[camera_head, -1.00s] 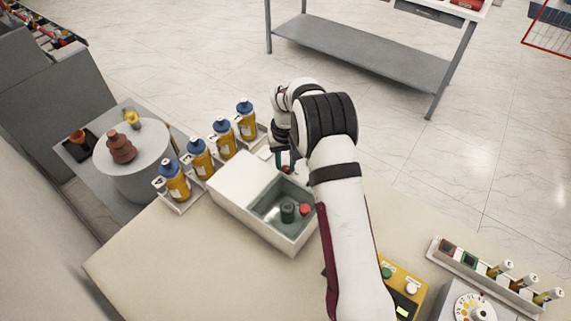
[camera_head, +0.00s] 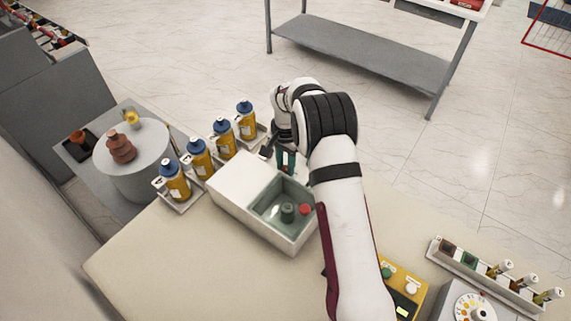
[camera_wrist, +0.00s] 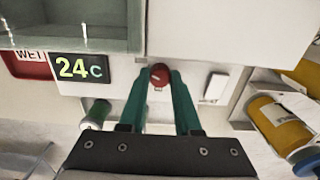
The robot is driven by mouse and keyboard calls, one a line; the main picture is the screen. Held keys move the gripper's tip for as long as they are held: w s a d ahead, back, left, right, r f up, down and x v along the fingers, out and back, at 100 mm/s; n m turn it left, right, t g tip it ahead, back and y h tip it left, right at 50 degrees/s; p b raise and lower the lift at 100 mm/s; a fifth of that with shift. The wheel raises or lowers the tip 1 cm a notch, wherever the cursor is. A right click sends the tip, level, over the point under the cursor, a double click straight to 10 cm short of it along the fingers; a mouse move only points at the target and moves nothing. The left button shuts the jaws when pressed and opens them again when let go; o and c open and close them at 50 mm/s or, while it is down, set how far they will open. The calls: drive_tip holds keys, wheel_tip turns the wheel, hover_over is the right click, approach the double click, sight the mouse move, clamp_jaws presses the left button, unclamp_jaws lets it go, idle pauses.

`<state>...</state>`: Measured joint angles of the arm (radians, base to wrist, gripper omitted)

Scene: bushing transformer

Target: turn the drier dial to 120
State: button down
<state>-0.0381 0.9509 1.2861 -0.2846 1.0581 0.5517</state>
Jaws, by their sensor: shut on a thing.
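The drier is a white box (camera_head: 232,185) with an open grey-green basin on the table. In the wrist view its panel shows a round red dial (camera_wrist: 159,75) with a light mark on its face, and a display (camera_wrist: 80,67) reading 24 C. My gripper (camera_wrist: 160,83) has its two green fingers on either side of the red dial, shut on it. In the head view my gripper (camera_head: 285,163) is at the drier's far side, where the dial is hidden. No 120 mark is readable.
A red WET sign (camera_wrist: 27,64) and a white switch (camera_wrist: 215,87) flank the dial. Blue-capped yellow bottles (camera_head: 199,157) stand in a rack left of the drier. A yellow control box (camera_head: 402,287) and a white dial unit (camera_head: 468,306) are at right.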

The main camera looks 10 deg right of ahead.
sight(285, 168)
drive_tip(key=shift+m, duration=0.7)
drive_tip(key=c, duration=0.9)
unclamp_jaws()
wheel_tip(285, 168, up, 16)
